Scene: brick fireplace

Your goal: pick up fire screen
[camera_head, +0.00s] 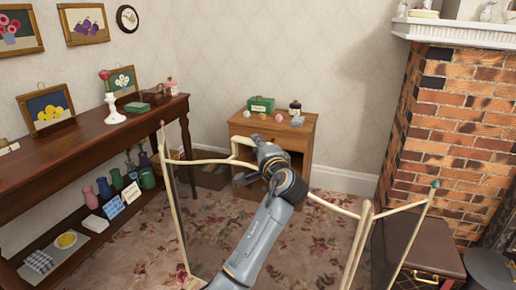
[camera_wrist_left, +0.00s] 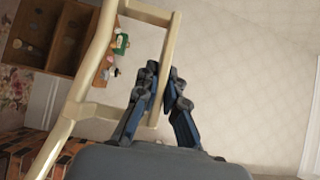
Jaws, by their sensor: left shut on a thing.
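The fire screen (camera_head: 345,210) is a cream, folding frame of thin rails and posts that spans the middle of the head view. Its top rail runs from the left post to the right panel, and its lower parts leave the picture. My left gripper (camera_head: 258,146) is at the raised middle part of the top rail. In the left wrist view, the blue-black fingers of the gripper (camera_wrist_left: 163,82) are closed on a cream bar of the fire screen (camera_wrist_left: 95,55). In the head view my arm hides part of the frame. My right gripper is not in view.
A long dark wooden console (camera_head: 80,145) with ornaments stands at the left. A small wooden cabinet (camera_head: 272,128) with a green box (camera_head: 261,104) stands behind the screen. The brick fireplace (camera_head: 450,130) and a dark chest (camera_head: 422,250) are at the right. Flowered carpet (camera_head: 215,220) lies below.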

